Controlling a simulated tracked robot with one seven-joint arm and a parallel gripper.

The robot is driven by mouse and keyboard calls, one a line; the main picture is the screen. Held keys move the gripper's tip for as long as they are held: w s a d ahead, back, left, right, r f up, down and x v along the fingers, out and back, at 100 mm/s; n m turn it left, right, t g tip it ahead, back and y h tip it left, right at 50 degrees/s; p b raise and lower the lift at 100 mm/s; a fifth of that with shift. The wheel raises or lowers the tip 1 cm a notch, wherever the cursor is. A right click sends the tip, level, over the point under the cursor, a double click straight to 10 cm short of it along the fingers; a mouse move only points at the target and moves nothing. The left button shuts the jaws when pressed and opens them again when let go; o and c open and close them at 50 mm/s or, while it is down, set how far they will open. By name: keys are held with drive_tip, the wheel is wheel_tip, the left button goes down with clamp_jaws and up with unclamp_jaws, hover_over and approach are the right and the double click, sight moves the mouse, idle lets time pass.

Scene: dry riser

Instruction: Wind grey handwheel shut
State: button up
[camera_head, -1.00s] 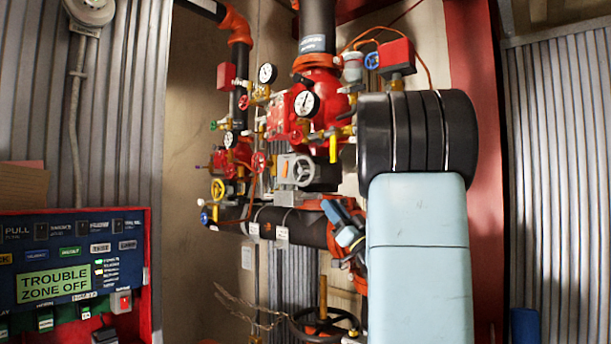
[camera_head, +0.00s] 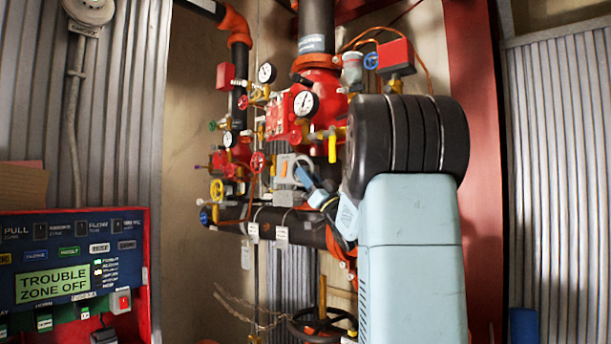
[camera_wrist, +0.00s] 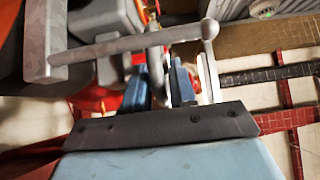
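The grey handwheel (camera_head: 283,168) sits on a grey valve body in the middle of the red riser pipework. My gripper (camera_head: 308,178) is at its right side in the head view and hides much of its rim. In the wrist view my gripper (camera_wrist: 160,85) shows two blue fingers standing apart. A grey curved piece of the handwheel (camera_wrist: 156,62) lies between them, nearer the left finger. I cannot tell whether either finger touches it. A grey bar with a round knob crosses just in front of the fingertips.
A yellow handwheel (camera_head: 217,189), a red handwheel (camera_head: 258,162) and gauges (camera_head: 305,103) crowd close by on the left and above. A black horizontal pipe (camera_head: 300,226) with tags runs below. A blue alarm panel (camera_head: 70,265) stands at lower left.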

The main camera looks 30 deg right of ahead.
drive_tip(key=shift+w+a+r, duration=0.1)
drive_tip(key=shift+w+r, duration=0.25)
clamp_jaws()
